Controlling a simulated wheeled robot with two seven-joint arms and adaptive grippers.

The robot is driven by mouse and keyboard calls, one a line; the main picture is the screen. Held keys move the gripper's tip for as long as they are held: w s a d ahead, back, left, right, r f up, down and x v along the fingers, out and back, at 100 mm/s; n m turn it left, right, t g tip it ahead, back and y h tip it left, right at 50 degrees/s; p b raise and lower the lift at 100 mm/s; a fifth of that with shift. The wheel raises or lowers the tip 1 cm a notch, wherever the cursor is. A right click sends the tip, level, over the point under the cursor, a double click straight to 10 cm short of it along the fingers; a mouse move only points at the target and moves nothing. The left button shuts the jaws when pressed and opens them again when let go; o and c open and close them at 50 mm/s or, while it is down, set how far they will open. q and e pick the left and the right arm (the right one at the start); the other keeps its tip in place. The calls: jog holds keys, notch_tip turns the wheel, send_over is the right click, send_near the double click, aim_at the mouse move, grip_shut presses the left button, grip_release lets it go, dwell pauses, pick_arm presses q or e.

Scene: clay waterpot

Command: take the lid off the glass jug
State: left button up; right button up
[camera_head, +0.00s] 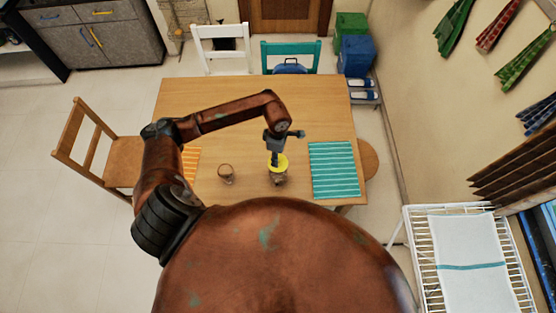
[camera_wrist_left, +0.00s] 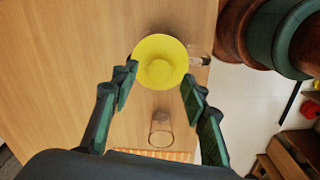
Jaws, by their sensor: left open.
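The yellow round lid (camera_head: 279,163) sits on top of the glass jug (camera_head: 278,180) near the front edge of the table. In the left wrist view the lid (camera_wrist_left: 160,61) looks like a yellow disc with a raised middle, and it hides most of the jug. A bit of clear glass (camera_wrist_left: 199,61) shows at its right. My left gripper (camera_head: 276,156) points down right over the lid. In its wrist view the open fingers (camera_wrist_left: 158,84) stand on either side, near the lid's lower edge. I cannot tell whether they touch it. My right gripper is not in view.
A drinking glass (camera_head: 226,174) stands left of the jug on the wooden table (camera_head: 190,97). A teal striped mat (camera_head: 334,169) lies at the right, and an orange striped mat (camera_head: 190,162) is partly behind my arm. The table's back half is mostly clear.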

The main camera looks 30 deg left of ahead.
pick_arm(q)
jog(key=shift+f+p, duration=0.4)
jog(key=shift+f, duration=1.3)
jog(key=shift+d, duration=0.1)
grip_shut()
